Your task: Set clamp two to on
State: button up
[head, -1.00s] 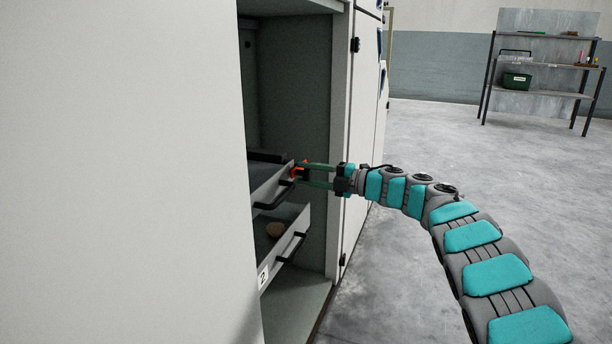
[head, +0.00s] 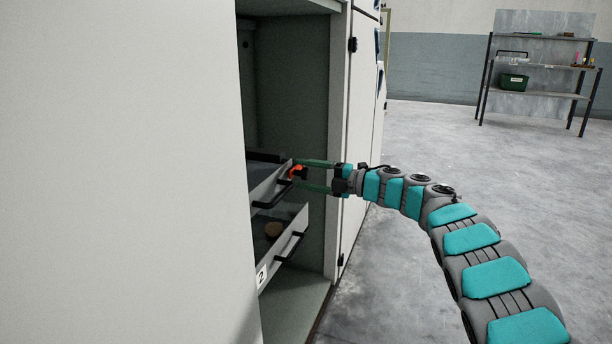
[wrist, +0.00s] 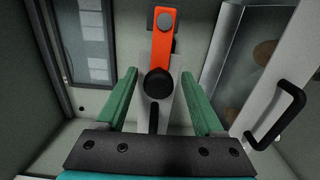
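An orange lever (head: 297,171) with a black knob shows at the end of the upper drawer inside the open cabinet. In the wrist view the orange lever (wrist: 163,45) runs from a grey pivot at the top down to the black knob (wrist: 158,84). My gripper (head: 301,175) is open, its green fingers spread apart. In the wrist view my gripper (wrist: 160,95) has the knob between its fingers, with gaps on both sides. No label for clamp two is readable beside the lever.
The cabinet (head: 185,150) fills the left. Two drawers with black handles stick out inside it; the lower drawer (head: 285,250) holds a round brown item. A "2" label (head: 262,277) is near its lower end. Open floor lies right, with a shelf rack (head: 535,94) behind.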

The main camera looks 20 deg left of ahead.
jog(key=d, duration=0.7)
jog(key=shift+s+d, duration=0.3)
jog(key=shift+d, duration=0.1)
